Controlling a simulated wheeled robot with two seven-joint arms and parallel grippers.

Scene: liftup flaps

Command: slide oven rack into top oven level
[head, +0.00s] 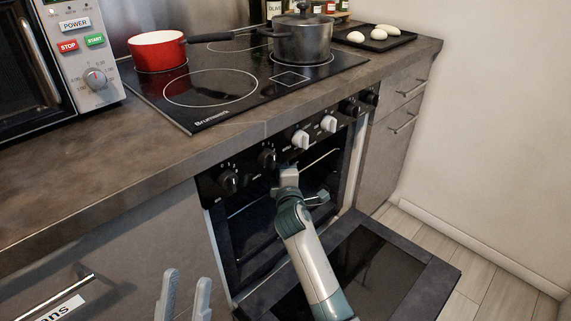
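The oven (232,240) is open below the cooktop, its door (375,262) folded down. A thin metal bar, apparently the front of the oven rack (322,159), crosses the upper part of the dark opening. My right arm reaches over the door to the opening. My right gripper (289,178) is at the rack's front, near the middle; its fingers are hidden, so I cannot tell whether it grips the bar. My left gripper (185,297) shows at the bottom left as two grey fingers pointing up, apart with nothing between them. The rack's depth inside is hidden.
Control knobs (300,139) sit just above the opening. A red pan (158,50) and a dark pot (301,38) stand on the cooktop (225,88). A microwave (95,77) is at left. A drawer handle (62,297) is near my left gripper. Floor is clear at right.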

